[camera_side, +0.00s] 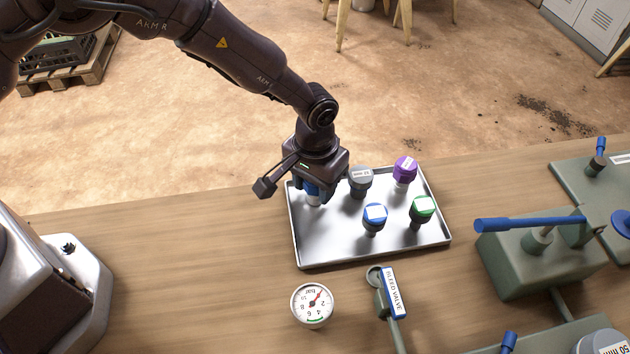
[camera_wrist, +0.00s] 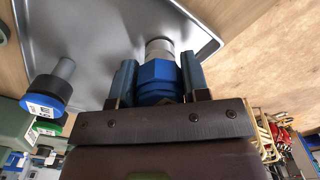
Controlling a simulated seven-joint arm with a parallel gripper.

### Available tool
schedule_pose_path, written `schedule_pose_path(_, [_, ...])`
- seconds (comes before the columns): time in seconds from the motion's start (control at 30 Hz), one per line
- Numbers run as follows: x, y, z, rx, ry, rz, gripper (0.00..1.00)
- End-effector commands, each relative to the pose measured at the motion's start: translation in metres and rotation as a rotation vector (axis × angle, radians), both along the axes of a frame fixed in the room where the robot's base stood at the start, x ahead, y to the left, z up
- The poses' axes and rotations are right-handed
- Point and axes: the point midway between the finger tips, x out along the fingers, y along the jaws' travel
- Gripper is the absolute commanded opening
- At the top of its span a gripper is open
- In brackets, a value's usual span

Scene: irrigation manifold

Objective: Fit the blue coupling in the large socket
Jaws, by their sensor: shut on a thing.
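My gripper (camera_side: 314,190) is at the left end of the metal tray (camera_side: 340,255), pointing down. It is shut on a blue coupling, a blue hexagonal body (camera_wrist: 158,80) with a pale metal end (camera_wrist: 159,48), between the two fingers in the wrist view. In the side view, the coupling's pale end (camera_side: 314,201) shows below the fingers, at or just above the tray; I cannot tell whether it touches. Another blue-capped coupling (camera_side: 375,213) with a white label stands on the tray. No open large socket is clearly visible.
Grey (camera_side: 360,179), purple (camera_side: 404,169) and green-capped (camera_side: 422,208) couplings stand on the tray. A gauge (camera_side: 313,305) and a bleed valve (camera_side: 391,295) are in front. Green manifold blocks (camera_side: 545,262) with blue levers are right. A grey cylinder marked 50 mm (camera_side: 601,342) is partly cut off.

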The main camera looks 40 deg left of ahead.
Motion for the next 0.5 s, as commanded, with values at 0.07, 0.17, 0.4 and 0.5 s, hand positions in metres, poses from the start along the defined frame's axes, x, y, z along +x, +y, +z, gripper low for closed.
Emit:
schedule_pose_path(0.07, [0.0000, 0.0000, -0.0009, 0.000, 0.000, 0.000, 0.15])
schedule_pose_path(0.17, [0.0000, 0.0000, -0.0030, 0.000, 0.000, 0.000, 0.47])
schedule_pose_path(0.4, [-0.0002, 0.0000, -0.0027, 0.000, 0.000, 0.000, 0.68])
schedule_pose_path(0.5, [-0.0002, 0.0000, -0.0025, 0.000, 0.000, 0.000, 0.68])
